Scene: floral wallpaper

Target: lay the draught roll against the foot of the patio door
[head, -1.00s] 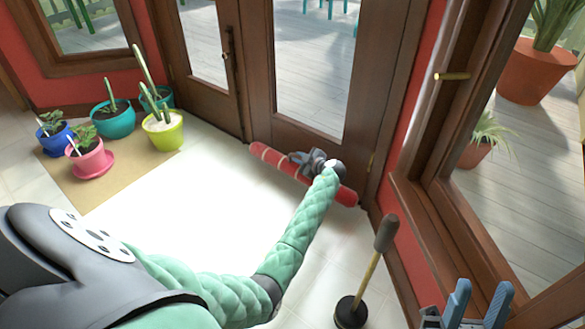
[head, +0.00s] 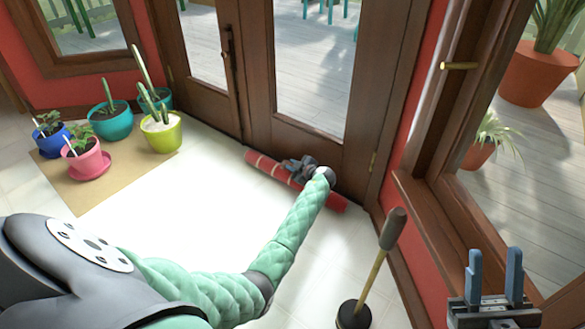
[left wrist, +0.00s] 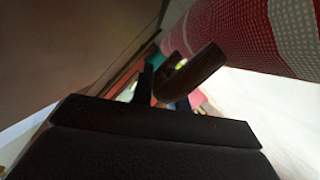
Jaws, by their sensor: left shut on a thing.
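The draught roll (head: 262,165) is a long red cylinder with pale bands, lying lengthwise along the foot of the brown patio door (head: 350,168). My left gripper (head: 298,170) is shut on it near its middle, and the gripper hides part of it. I cannot tell whether the roll touches the floor or the door. In the left wrist view, the red, white-dotted roll (left wrist: 250,35) crosses the upper right, with a dark brown curved piece (left wrist: 195,75) below it. My right gripper (head: 494,280) is open and empty at the lower right.
Potted plants, including a pink pot (head: 88,163) and a yellow pot (head: 162,135), stand on a tan mat (head: 70,195) at left. The white floor between is clear.

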